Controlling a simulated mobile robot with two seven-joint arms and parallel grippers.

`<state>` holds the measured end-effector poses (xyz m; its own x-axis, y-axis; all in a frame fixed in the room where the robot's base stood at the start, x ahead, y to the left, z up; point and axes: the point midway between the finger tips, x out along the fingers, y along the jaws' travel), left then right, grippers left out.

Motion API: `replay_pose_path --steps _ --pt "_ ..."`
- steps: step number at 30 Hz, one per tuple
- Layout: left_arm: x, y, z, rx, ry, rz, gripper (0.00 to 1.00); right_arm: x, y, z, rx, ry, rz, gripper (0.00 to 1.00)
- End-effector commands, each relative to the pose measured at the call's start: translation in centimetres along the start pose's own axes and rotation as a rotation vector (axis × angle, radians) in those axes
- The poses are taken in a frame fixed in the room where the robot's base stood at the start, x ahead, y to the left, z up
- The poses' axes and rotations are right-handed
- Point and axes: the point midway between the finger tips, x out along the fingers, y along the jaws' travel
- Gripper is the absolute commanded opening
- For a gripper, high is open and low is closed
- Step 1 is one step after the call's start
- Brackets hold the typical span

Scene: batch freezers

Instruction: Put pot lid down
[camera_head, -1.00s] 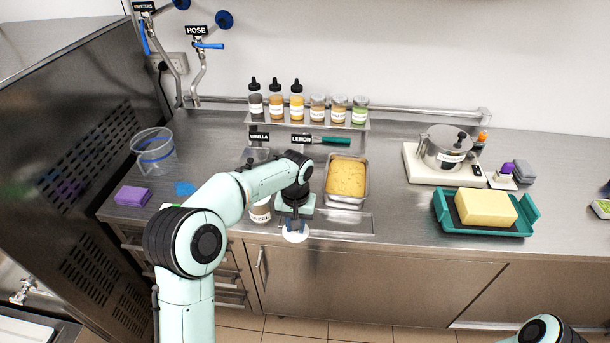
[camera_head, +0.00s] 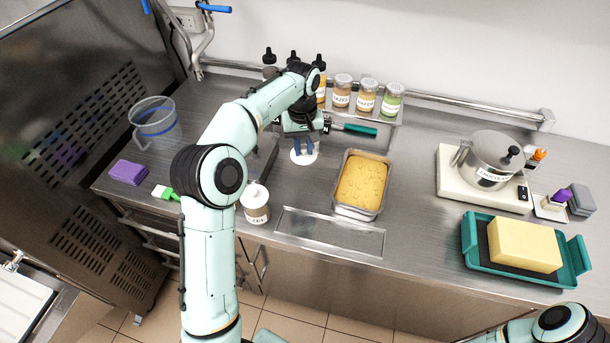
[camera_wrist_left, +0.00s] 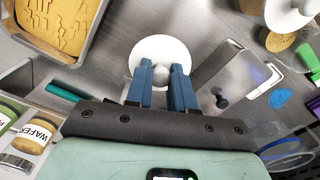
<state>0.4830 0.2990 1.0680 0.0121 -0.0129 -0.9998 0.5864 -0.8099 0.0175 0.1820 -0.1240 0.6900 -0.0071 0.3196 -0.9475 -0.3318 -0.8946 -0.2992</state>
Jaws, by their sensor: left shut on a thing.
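A round white pot lid (camera_head: 304,157) with a small knob is in my left gripper (camera_head: 303,143). The blue fingers are shut on the knob, as the left wrist view shows of the lid (camera_wrist_left: 148,48) and gripper (camera_wrist_left: 162,75). The lid is over the steel counter, left of the tray of yellow food; I cannot tell whether it touches the counter. A white labelled pot (camera_head: 256,212) with a white top stands near the counter's front edge, in front of and left of the gripper. My right arm shows at the lower right; its gripper is out of view.
The yellow food tray (camera_head: 341,193) is just right of the lid. Labelled jars (camera_head: 367,96) and bottles stand on the shelf behind. A green-handled tool (camera_head: 358,130) lies behind. A purple sponge (camera_head: 129,172) and clear jug (camera_head: 155,122) are left. A teal tray (camera_head: 482,271) is right.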

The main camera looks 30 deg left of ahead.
Motion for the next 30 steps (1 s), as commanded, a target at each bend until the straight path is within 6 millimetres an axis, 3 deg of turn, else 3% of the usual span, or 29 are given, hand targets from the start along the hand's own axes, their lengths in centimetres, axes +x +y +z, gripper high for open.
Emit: replay_pose_path --steps 3,7,14,22,30 --pt "3.8 -0.2 0.2 0.001 -0.006 -0.004 0.00 0.9 0.7 1.0 0.004 -0.012 0.004 0.43" --pt "6.2 -0.2 0.2 0.001 -0.004 -0.002 0.00 1.4 1.0 1.5 0.006 -0.018 0.006 0.43" --pt "8.0 -0.1 0.1 0.002 -0.001 0.000 0.00 1.6 1.1 1.7 0.007 -0.020 0.007 0.43" --pt "12.4 -0.2 0.1 0.002 -0.002 -0.001 0.00 2.2 1.6 2.2 0.009 -0.026 0.009 0.43" --pt "13.0 -0.1 0.0 0.001 0.002 0.002 0.00 2.2 1.6 2.2 0.009 -0.026 0.009 0.43"
